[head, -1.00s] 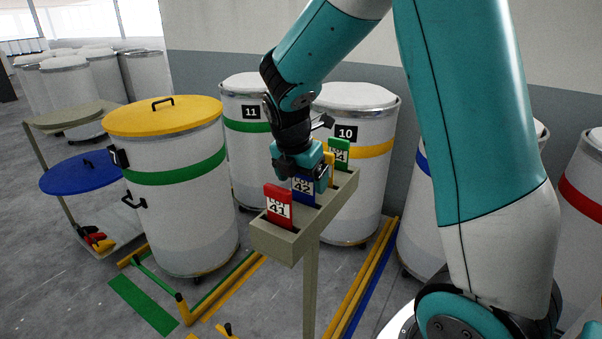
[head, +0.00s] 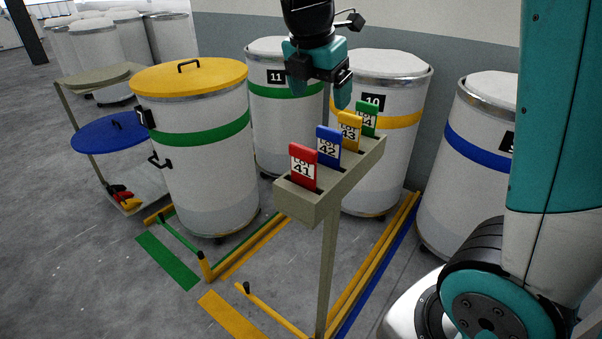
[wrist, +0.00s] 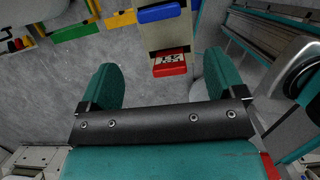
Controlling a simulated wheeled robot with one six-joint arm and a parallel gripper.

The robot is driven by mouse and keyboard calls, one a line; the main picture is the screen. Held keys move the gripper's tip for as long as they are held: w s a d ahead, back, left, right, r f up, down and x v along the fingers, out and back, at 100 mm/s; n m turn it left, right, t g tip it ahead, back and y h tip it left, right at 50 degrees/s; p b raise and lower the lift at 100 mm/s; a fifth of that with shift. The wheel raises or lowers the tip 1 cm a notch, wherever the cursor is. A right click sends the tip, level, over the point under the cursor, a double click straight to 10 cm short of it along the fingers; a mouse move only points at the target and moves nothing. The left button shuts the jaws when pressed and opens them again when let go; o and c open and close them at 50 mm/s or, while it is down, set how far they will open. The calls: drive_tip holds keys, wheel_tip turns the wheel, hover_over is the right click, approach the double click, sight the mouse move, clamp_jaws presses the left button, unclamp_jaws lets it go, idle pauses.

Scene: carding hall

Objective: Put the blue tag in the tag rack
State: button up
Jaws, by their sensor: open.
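The blue tag (head: 328,147), marked 42, stands upright in a slot of the tag rack (head: 313,205), between the red tag (head: 303,166) and the yellow tag (head: 349,130). A green tag (head: 368,118) stands at the rack's far end. My gripper (head: 319,88) is open and empty above the rack, apart from the tags. In the wrist view its two fingers are spread wide (wrist: 162,85), with the blue tag (wrist: 160,13) at the top edge and the red tag (wrist: 170,63) below it.
A drum with a yellow lid (head: 190,75) stands left of the rack. Drums 11 (head: 277,90) and 10 (head: 385,90) stand behind it, and a blue-banded drum (head: 480,150) to the right. A blue lid (head: 105,138) lies on the cart. Coloured bars and strips mark the floor.

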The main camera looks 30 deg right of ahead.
drive_tip(key=s+a+f+m+y, duration=0.2)
drive_tip(key=s+a+m+y, duration=0.1)
drive_tip(key=s+a+m, duration=0.4)
drive_tip(key=s+a+f+m+g+y, duration=0.1)
drive_tip(key=s+a+f+m+y, duration=0.2)
drive_tip(key=s+a+m, duration=0.4)
drive_tip(key=s+a+y, duration=0.1)
drive_tip(key=s+a, duration=0.3)
drive_tip(key=s, duration=0.2)
drive_tip(key=shift+s+a+f+m, duration=0.15)
drive_tip(key=shift+s+a+m, duration=0.05)
drive_tip(key=shift+s+m, duration=0.15)
